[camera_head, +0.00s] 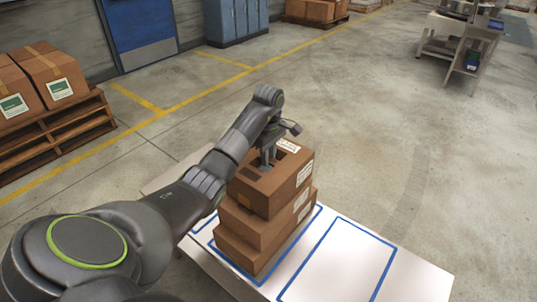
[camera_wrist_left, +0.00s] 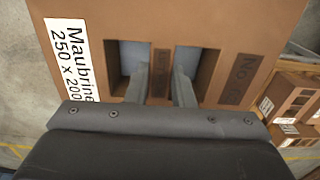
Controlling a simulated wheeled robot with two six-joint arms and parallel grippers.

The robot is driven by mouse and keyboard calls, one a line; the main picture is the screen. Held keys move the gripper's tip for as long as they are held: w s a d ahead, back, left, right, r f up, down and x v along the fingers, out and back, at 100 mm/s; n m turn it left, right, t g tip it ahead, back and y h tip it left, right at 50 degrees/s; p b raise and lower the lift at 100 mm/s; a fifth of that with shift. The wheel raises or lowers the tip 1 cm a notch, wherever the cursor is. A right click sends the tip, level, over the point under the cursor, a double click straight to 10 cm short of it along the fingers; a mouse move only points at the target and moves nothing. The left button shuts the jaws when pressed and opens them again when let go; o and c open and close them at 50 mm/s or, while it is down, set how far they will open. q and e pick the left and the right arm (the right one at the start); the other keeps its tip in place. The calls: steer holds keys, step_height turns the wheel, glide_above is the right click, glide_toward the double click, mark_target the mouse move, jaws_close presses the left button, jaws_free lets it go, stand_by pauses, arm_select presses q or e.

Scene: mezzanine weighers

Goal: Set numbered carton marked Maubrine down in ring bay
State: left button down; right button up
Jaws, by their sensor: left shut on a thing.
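The brown carton marked Maubrine (camera_head: 255,193) is the top one of a stack in the head view. In the left wrist view the carton (camera_wrist_left: 215,18) fills the upper part, with its white label reading "Maubrine 250 x 200" at left. My left gripper (camera_head: 267,160) reaches down from above, its fingers in the two slots of the carton's top and shut on the strip between them. A middle carton (camera_head: 250,228) and a bottom carton (camera_head: 238,252) are below; I cannot tell whether the held one touches them. No marking here identifies the ring bay. My right gripper is out of view.
The white table (camera_head: 425,280) has blue-outlined bays; the stack is in one, and the bay (camera_head: 340,262) to its right is empty. Cartons on a pallet (camera_head: 60,140) stand at left. A grey workstation (camera_head: 455,45) is far right. Open floor lies between.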

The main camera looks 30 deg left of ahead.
arm_select(q)
steer(key=shift+f+b, duration=0.4)
steer(key=shift+f, duration=0.5)
steer(key=c, duration=1.2)
jaws_free()
steer(key=shift+o, duration=0.2)
